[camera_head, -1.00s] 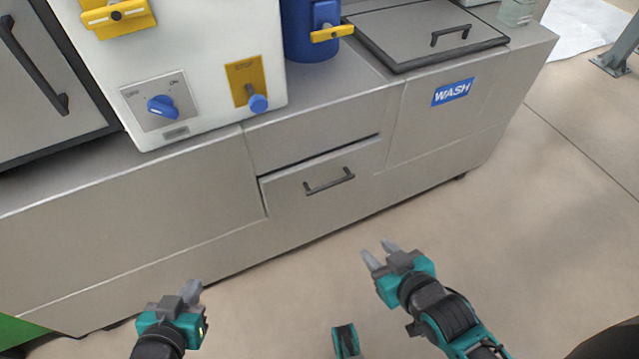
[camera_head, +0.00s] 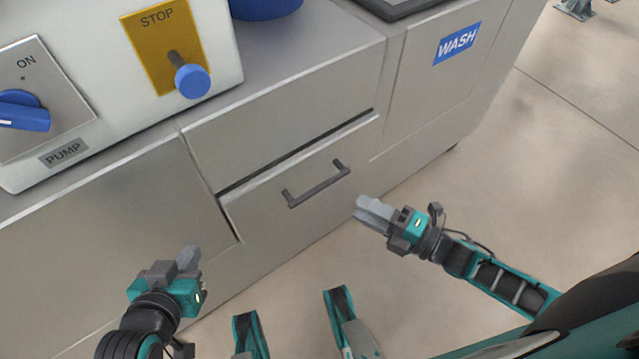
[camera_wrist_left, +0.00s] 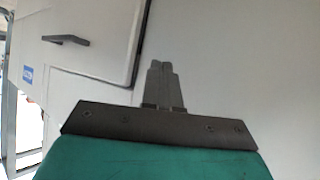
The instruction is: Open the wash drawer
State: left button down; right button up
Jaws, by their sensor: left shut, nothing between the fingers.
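The drawer front (camera_head: 265,215) is a grey metal panel in the cabinet, left of and below the blue WASH label (camera_head: 457,43). The handle also shows at the upper left of the left wrist view (camera_wrist_left: 66,40). My left gripper (camera_head: 190,256) is shut and empty, left of the drawer. My right gripper (camera_head: 366,211) is right of and below the handle, apart from it. Its fingers overlap, so any gap is hidden.
A white control box with a blue PUMP knob (camera_head: 24,112) and a yellow STOP plate (camera_head: 160,40) stands on the counter (camera_head: 300,40). The blue vessel (camera_head: 265,8) is behind.

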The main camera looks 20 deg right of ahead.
aim_at(323, 189)
jog(key=b+x, duration=0.1)
jog(key=x, duration=1)
jog(key=shift+b, duration=0.4)
jog(key=shift+c, duration=0.3)
grip_shut()
